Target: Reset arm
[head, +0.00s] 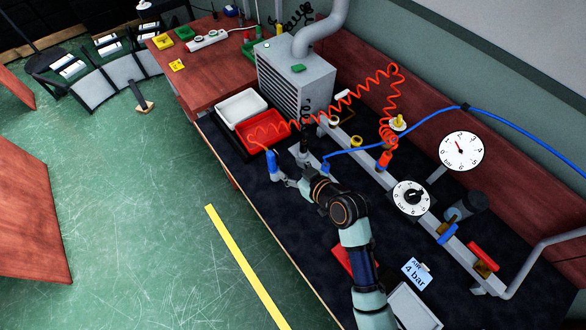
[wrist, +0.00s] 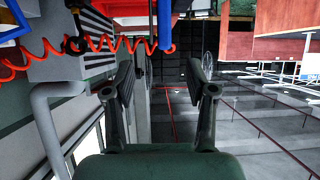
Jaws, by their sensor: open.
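My gripper (wrist: 163,85) is open in the wrist view, its two dark fingers spread wide with nothing between them. A blue cylindrical tool (wrist: 165,25) shows beyond the fingertips, at the top of that view. In the head view my arm reaches up from the bottom edge over the dark bench, and my gripper (head: 287,181) is at its far end, small and hard to make out. The blue tool (head: 272,165) stands close by it there; whether they touch I cannot tell.
A red coiled hose (head: 330,103) crosses above the bench (head: 285,215). White (head: 240,92) and red (head: 250,130) trays and a grey vented box (head: 310,75) stand behind. Gauges (head: 461,151), a metal rail and a blue hose (head: 520,122) lie right. Green floor (head: 140,230) is open left.

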